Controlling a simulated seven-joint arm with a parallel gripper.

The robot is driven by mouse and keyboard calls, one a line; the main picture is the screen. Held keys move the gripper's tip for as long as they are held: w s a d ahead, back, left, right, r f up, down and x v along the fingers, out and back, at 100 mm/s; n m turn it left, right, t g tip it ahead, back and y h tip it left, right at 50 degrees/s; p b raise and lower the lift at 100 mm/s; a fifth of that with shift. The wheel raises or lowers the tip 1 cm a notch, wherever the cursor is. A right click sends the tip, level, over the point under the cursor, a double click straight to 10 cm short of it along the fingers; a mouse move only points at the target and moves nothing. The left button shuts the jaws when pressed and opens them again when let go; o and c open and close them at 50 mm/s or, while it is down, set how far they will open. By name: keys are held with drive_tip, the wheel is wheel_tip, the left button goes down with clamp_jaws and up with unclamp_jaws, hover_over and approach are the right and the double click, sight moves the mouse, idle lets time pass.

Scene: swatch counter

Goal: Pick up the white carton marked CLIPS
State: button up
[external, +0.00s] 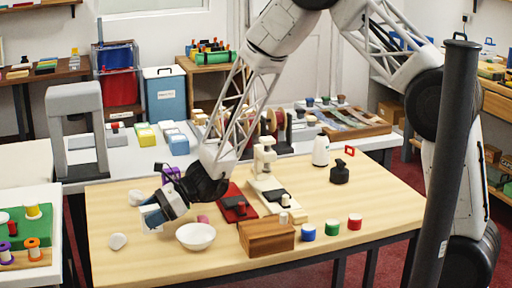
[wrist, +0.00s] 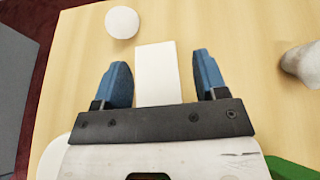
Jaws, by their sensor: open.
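A plain white box, apparently the carton (wrist: 155,72), lies between my gripper's blue fingers in the wrist view. No CLIPS marking is readable on the face I see.
A white bowl (external: 196,236) stands right of my gripper. A white rounded object (external: 118,241) lies in front and another (external: 135,198) behind. A wooden box (external: 266,237) and several coloured jars are farther right. The table's front left corner is clear.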

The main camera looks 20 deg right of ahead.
sight(150, 208)
drive_tip(key=c, duration=1)
drive_tip(key=shift+c, duration=0.2)
drive_tip(key=shift+r, duration=0.2)
drive_tip(key=shift+r, duration=4.85)
